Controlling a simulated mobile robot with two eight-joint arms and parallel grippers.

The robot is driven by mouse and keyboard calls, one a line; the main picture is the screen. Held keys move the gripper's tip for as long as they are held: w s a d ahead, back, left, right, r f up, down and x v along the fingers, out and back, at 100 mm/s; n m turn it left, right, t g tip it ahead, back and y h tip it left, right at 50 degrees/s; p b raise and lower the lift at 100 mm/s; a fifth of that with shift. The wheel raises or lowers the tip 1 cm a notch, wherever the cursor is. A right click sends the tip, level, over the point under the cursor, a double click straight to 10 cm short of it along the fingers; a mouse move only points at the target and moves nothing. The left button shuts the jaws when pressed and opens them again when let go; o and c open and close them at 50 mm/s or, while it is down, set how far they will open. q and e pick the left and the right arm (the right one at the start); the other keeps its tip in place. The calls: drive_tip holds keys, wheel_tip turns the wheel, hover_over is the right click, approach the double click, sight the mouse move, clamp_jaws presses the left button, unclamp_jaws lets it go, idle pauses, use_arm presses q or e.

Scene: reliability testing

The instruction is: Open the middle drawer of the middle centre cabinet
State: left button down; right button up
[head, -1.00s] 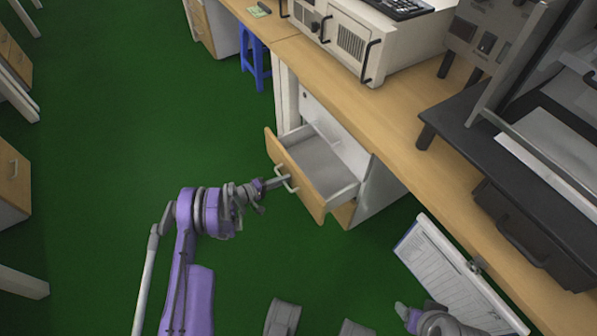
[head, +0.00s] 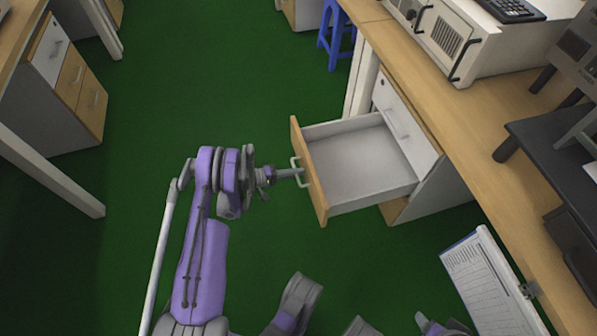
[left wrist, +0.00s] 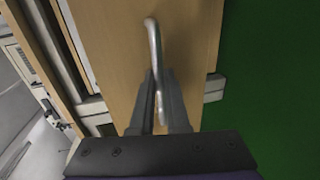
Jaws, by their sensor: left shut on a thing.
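The cabinet (head: 437,190) under the right-hand workbench has its middle drawer (head: 362,165) pulled well out, and the drawer looks empty inside. Its wooden front (head: 312,180) carries a pale bar handle (head: 297,163). My left gripper (head: 298,173) is at this handle and shut on it. In the left wrist view, the fingers (left wrist: 160,105) close around the lower part of the metal handle (left wrist: 153,45) in front of the wooden drawer front (left wrist: 115,50). A white upper drawer (head: 405,125) above it is shut. The right gripper is only doubtfully visible at the bottom edge of the head view.
A blue stool (head: 335,35) stands beyond the cabinet. A clipboard (head: 490,280) with a printed sheet is by the workbench (head: 480,170) at lower right. Another cabinet (head: 70,85) stands at the left. The green floor between is clear.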

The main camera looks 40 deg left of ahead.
use_arm(q)
drive_tip(key=c, duration=1.2)
unclamp_jaws()
drive_tip(key=p+v, duration=0.2)
drive_tip(key=v, duration=0.8)
drive_tip(key=shift+s+a, duration=0.2)
drive_tip(key=shift+s, duration=0.1)
drive_tip(key=shift+r, duration=0.1)
